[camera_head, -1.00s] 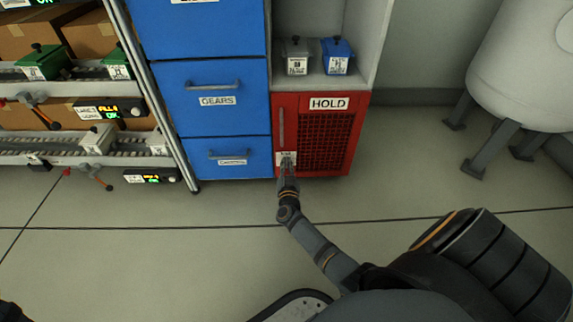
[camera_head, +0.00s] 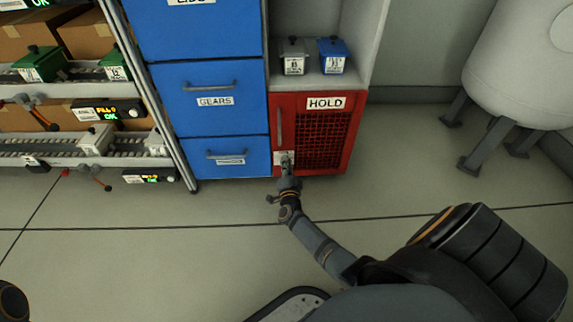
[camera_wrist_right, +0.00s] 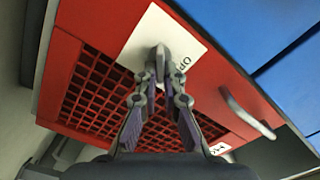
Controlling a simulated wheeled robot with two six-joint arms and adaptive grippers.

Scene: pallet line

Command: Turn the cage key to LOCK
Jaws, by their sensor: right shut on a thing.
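The red cage (camera_head: 350,130) with the HOLD label has a mesh door, shut, at the bottom of the cabinet. A pale key plate (camera_head: 278,158) sits at the door's lower left; it also shows in the right wrist view (camera_wrist_right: 190,35), with part of its lettering, "OP", readable. My right gripper (camera_head: 287,168) is at this plate. In the right wrist view my right gripper (camera_wrist_right: 161,80) is shut on the grey cage key (camera_wrist_right: 160,54), its fingertips at either side of it. The key's exact angle against the plate's marks is hard to tell. My left gripper is out of view.
Blue drawers (camera_head: 210,100) stand left of the cage. A grey bin (camera_head: 293,57) and a blue bin (camera_head: 333,57) sit on the shelf above. A vertical door handle (camera_head: 280,126) is above the plate. A white tank (camera_head: 520,60) stands right; floor between is clear.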

